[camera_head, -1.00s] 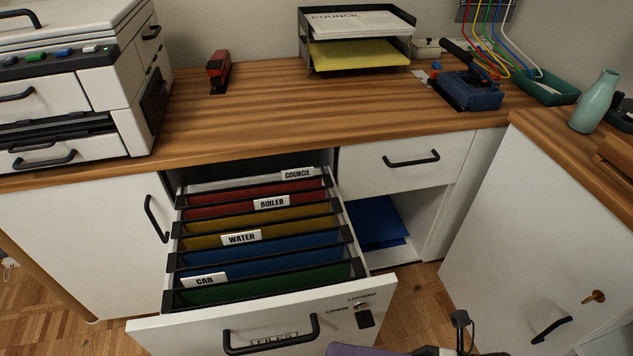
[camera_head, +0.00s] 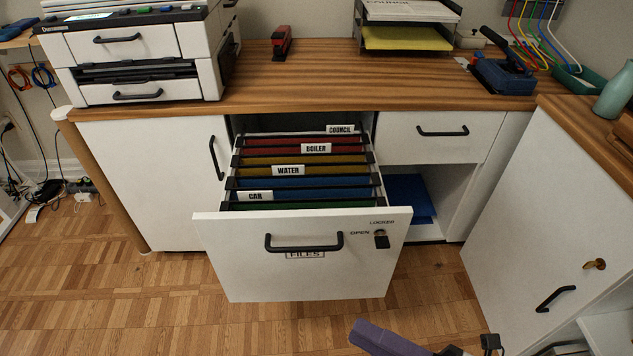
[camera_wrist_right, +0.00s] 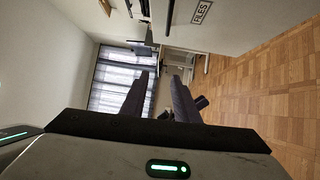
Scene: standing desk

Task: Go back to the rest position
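My right gripper (camera_wrist_right: 160,80) shows in the right wrist view with its two dark fingers apart and nothing between them. In the head view, one purple finger of this gripper (camera_head: 385,339) shows low at the bottom edge, in front of the desk and clear of the drawer. My left gripper is not in view. The white file drawer (camera_head: 235,255) stands pulled out, with coloured hanging files labelled COUNCIL, BOILER, WATER and CAR inside. A key sits in its lock.
The wooden desk top (camera_head: 330,88) carries a printer (camera_head: 150,45), a red stapler (camera_head: 281,42), a paper tray (camera_head: 410,37) and a blue hole punch (camera_head: 503,75). A white cabinet (camera_head: 540,200) stands at right. The parquet floor (camera_head: 150,310) is clear at front left.

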